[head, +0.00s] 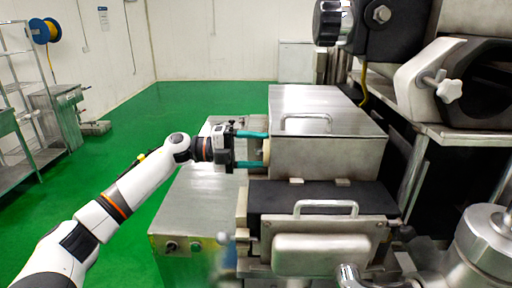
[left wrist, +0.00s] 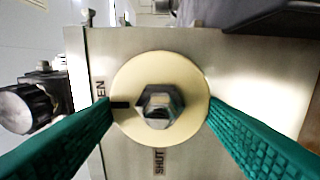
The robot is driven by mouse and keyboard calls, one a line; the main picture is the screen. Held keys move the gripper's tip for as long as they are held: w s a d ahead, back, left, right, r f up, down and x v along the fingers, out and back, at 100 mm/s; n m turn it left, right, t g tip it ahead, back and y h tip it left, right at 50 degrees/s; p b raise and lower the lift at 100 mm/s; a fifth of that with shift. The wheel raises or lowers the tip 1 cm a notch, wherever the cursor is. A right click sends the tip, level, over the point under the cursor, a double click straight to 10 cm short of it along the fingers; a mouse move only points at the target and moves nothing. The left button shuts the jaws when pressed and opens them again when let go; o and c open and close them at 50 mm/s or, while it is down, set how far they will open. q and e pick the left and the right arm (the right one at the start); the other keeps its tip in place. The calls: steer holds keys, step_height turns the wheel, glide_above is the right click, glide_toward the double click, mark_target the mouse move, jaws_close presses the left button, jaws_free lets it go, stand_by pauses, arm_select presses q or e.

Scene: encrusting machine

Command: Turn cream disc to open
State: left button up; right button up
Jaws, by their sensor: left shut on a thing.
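The cream disc (left wrist: 185,72) is round, with a metal hex bolt (left wrist: 160,105) at its centre. In the left wrist view its short black mark points left, beside a label of which only "EN" shows; a "SHUT" label (left wrist: 159,161) is below the disc. My left gripper (head: 254,149) is at the left side of the steel machine housing. Its two green fingers are on opposite edges of the disc, one left and one right in the wrist view, shut on it. In the head view the disc (head: 266,150) shows only as a thin edge. My right gripper is out of view.
A black knob (left wrist: 25,107) sits left of the disc in the wrist view. The steel housing (head: 325,155) has a lid with a handle. A lower steel box (head: 195,207) stands below my left gripper. Green floor (head: 205,98) is open at the back left; a wire rack stands far left.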

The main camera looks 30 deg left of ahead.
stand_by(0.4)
arm_select(q)
steer(key=o, duration=1)
steer(key=b+v, duration=0.6)
steer(key=v, duration=0.6)
steer(key=shift+a, duration=0.1)
